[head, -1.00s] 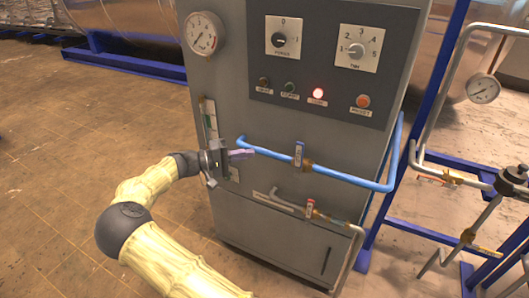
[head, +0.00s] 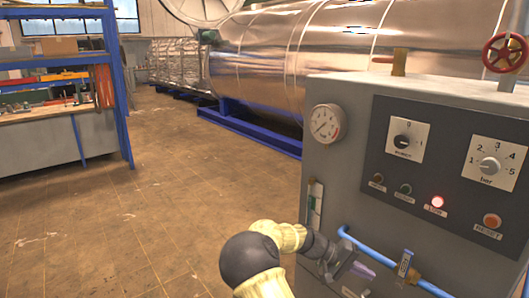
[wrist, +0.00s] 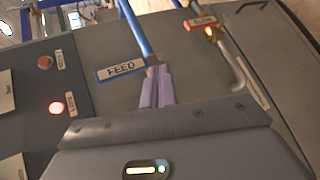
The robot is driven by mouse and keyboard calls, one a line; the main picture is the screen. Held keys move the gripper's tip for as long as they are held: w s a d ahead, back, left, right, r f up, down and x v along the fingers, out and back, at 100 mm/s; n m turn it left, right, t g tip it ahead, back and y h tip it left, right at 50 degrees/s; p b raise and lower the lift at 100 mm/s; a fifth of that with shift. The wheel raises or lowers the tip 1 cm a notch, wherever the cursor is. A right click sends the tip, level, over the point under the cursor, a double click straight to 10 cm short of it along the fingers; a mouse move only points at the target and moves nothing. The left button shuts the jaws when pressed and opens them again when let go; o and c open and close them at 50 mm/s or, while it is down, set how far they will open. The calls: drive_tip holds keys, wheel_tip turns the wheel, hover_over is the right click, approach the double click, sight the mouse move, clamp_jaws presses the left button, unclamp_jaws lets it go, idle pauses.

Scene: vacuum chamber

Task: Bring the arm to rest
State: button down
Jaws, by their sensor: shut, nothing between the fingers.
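My gripper (head: 364,271) is at the lower right in the head view, in front of the grey control cabinet's face. Its purple fingers (wrist: 157,88) are shut with nothing between them in the wrist view. The fingertips appear close to the blue pipe (head: 432,288) and left of its valve with a label (head: 405,263). In the wrist view this label (wrist: 122,69) reads FEED. I cannot tell whether the fingers touch the pipe or valve. My arm reaches in from the bottom, bent at a dark joint.
The cabinet (head: 330,180) carries a gauge (head: 326,123), two dials, a lit red lamp (head: 438,202) and an orange reset button (head: 492,220). A metal tank (head: 290,60) stands behind. Floor (head: 150,200) on the left is clear.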

drive_tip(key=s+a+t+y+p, duration=0.1)
drive_tip(key=s+a+y+p, duration=0.2)
drive_tip(key=s+y, duration=0.5)
drive_tip(key=s+a+r+n+t+y+p, duration=0.1)
drive_tip(key=s+a+r+t+y+p, duration=0.3)
drive_tip(key=s+a+r, duration=0.5)
drive_tip(key=s+a+t, duration=0.1)
drive_tip(key=s, duration=0.2)
drive_tip(key=shift+s+a+n+p, duration=0.15)
drive_tip(key=shift+a+n+p, duration=0.15)
drive_tip(key=shift+n+p, duration=0.1)
drive_tip(key=shift+d, duration=0.1)
